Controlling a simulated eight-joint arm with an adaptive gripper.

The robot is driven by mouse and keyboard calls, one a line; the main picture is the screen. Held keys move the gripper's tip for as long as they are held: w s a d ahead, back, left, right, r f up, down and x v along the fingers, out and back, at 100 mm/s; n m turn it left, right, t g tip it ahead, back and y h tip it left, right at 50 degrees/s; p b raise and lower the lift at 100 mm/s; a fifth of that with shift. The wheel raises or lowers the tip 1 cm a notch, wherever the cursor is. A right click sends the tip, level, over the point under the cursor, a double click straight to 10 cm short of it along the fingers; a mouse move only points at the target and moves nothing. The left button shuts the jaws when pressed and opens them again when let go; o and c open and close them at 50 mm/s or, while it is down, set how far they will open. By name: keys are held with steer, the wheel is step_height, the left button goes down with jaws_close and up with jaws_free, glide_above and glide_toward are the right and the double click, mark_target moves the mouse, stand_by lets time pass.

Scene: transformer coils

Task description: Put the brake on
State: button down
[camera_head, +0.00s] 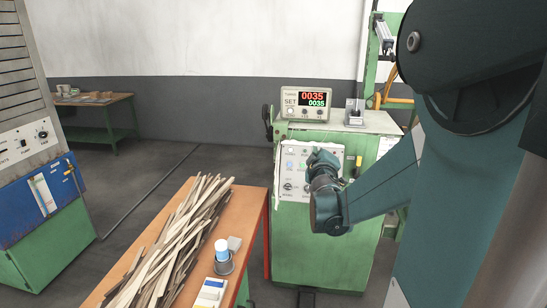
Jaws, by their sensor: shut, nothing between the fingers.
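A green machine cabinet (335,245) stands ahead, with a pale control panel (296,160) of small buttons, lights and knobs on its front. Which of them is the brake control is too small to tell. A counter box (289,104) on top shows 0035 in red and 0035 in green. My gripper (320,156) is shut and empty, in front of the panel's right part, and hides some of it. Whether it touches the panel cannot be told. A small yellow and black part (357,166) shows just right of my gripper.
An orange-topped table (254,213) at front centre carries a pile of wooden strips (177,240), a blue-and-white cup-like item (223,252) and a small white box (210,292). A blue and green machine (48,212) stands left. Open floor (150,175) lies between them.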

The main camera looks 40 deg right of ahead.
steer(key=s+d+f+n, duration=0.2)
steer(key=d+f, duration=0.4)
steer(key=d, duration=0.4)
steer(key=s+d+f+n+t, duration=0.1)
steer(key=d+f+n, duration=0.4)
steer(key=d, duration=0.5)
steer(key=shift+s+f+t+y+p, duration=0.35)
steer(key=shift+s+f, duration=0.25)
steer(key=shift+f, duration=0.65)
steer(key=shift+d, duration=0.1)
steer(key=b+x, duration=0.1)
steer(key=x, duration=0.9)
steer(key=shift+s+d, duration=0.1)
steer(key=shift+s, duration=0.05)
steer(key=s+d+f+m+h+b, duration=0.1)
steer(key=s+d+m+b, duration=0.3)
steer(key=s+d+m, duration=0.3)
steer(key=shift+f+m, duration=0.2)
steer(key=shift+m, duration=1.9)
